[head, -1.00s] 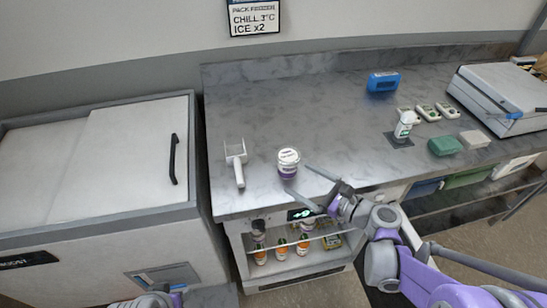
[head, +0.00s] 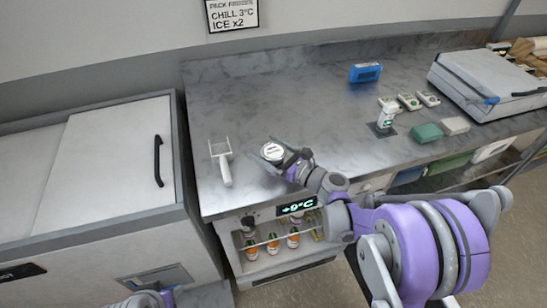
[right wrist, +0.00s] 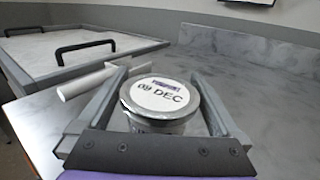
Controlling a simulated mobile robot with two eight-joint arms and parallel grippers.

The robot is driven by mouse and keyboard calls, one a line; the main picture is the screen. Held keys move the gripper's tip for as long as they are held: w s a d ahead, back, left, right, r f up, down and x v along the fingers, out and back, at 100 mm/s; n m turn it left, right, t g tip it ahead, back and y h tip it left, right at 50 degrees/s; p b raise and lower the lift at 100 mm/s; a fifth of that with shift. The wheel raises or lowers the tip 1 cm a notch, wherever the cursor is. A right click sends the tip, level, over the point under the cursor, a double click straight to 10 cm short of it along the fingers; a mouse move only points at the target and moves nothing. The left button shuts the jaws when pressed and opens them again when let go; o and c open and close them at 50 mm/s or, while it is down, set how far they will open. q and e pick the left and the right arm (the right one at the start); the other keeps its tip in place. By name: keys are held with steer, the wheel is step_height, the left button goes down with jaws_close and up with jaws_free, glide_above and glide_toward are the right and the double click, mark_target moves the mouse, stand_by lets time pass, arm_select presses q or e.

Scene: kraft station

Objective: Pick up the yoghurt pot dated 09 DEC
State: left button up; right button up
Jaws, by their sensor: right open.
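The yoghurt pot (head: 272,150) stands upright on the grey counter, near its front edge. In the right wrist view the pot (right wrist: 160,99) shows a white lid reading 09 DEC. My right gripper (head: 274,157) is open, with one finger on each side of the pot. In the right wrist view the fingers (right wrist: 165,90) reach along both sides of the lid, and a gap shows beside it. The lower part of the pot is hidden behind the gripper's palm. My left gripper is not clearly visible; only a piece of my left arm shows at the bottom edge.
A white scoop (head: 221,160) lies left of the pot. A white chest freezer (head: 100,170) stands left of the counter. Bottles (head: 272,244) stand in the fridge below.

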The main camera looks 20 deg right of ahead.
steer(key=shift+w+a, duration=0.15)
steer(key=shift+w, duration=0.05)
steer(key=shift+r, duration=0.1)
steer(key=c, duration=1.2)
